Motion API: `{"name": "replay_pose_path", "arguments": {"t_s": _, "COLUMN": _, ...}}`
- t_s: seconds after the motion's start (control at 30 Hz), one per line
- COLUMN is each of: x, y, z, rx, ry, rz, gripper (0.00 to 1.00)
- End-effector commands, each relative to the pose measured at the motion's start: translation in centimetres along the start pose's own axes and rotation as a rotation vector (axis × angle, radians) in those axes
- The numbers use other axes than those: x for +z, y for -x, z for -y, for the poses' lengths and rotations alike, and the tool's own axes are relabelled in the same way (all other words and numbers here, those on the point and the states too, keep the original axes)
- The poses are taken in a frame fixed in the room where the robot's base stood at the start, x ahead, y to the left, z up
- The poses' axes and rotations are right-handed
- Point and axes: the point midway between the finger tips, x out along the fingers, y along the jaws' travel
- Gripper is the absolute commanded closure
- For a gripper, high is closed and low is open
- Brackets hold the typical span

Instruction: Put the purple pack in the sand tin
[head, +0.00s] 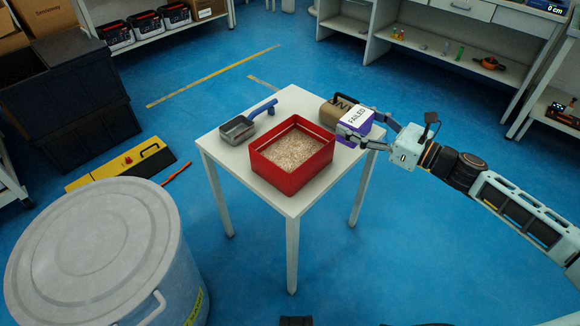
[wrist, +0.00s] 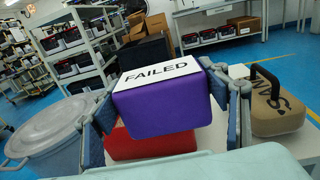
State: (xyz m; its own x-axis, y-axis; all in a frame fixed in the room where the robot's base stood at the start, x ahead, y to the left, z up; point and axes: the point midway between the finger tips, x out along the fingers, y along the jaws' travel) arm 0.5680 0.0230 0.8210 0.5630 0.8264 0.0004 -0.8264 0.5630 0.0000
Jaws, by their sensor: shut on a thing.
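The purple pack (head: 354,130) has a white top marked FAILED. My gripper (head: 362,132) is shut on it at the right edge of the white table; whether the pack touches the tabletop I cannot tell. In the wrist view the purple pack (wrist: 163,105) sits between both fingers and hides part of the red tin. The red square sand tin (head: 292,180) stands on the table to the left of the pack, open at the top and holding pale sand. The red tin also shows behind and below the pack in the wrist view (wrist: 150,146).
A tan bag with a dark handle (head: 331,110) lies on the white table (head: 286,100) beside the pack. A grey scoop with a blue handle (head: 240,129) lies left of the tin. A large lidded grey drum (head: 100,245) stands at the front left.

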Motion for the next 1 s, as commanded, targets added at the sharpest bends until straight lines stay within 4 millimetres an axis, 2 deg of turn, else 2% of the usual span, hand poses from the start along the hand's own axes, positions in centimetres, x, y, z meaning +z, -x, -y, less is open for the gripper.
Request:
{"name": "replay_pose_path", "arguments": {"t_s": 0.03, "x": 0.7, "y": -1.9, "z": 1.1, "rx": 0.001, "ry": 0.003, "rz": 0.007, "gripper": 0.73}}
{"name": "replay_pose_path", "arguments": {"t_s": 0.2, "x": 2.9, "y": -6.5, "z": 4.5, "rx": -0.025, "ry": 0.004, "rz": 0.004, "gripper": 0.73}}
{"name": "replay_pose_path", "arguments": {"t_s": 0.3, "x": 3.9, "y": -8.4, "z": 5.9, "rx": -0.042, "ry": 0.004, "rz": 0.003, "gripper": 0.73}}
{"name": "replay_pose_path", "arguments": {"t_s": 0.47, "x": 4.7, "y": -10.1, "z": 6.8, "rx": -0.059, "ry": 0.002, "rz": 0.001, "gripper": 0.73}}
{"name": "replay_pose_path", "arguments": {"t_s": 0.57, "x": 4.2, "y": -10.7, "z": 6.0, "rx": -0.061, "ry": 0.001, "rz": 0.001, "gripper": 0.73}}
{"name": "replay_pose_path", "arguments": {"t_s": 0.9, "x": 0.6, "y": -13.0, "z": -1.5, "rx": -0.059, "ry": 0.003, "rz": 0.001, "gripper": 0.73}}
{"name": "replay_pose_path", "arguments": {"t_s": 1.0, "x": -1.4, "y": -13.5, "z": -3.0, "rx": -0.060, "ry": 0.000, "rz": 0.001, "gripper": 0.73}}
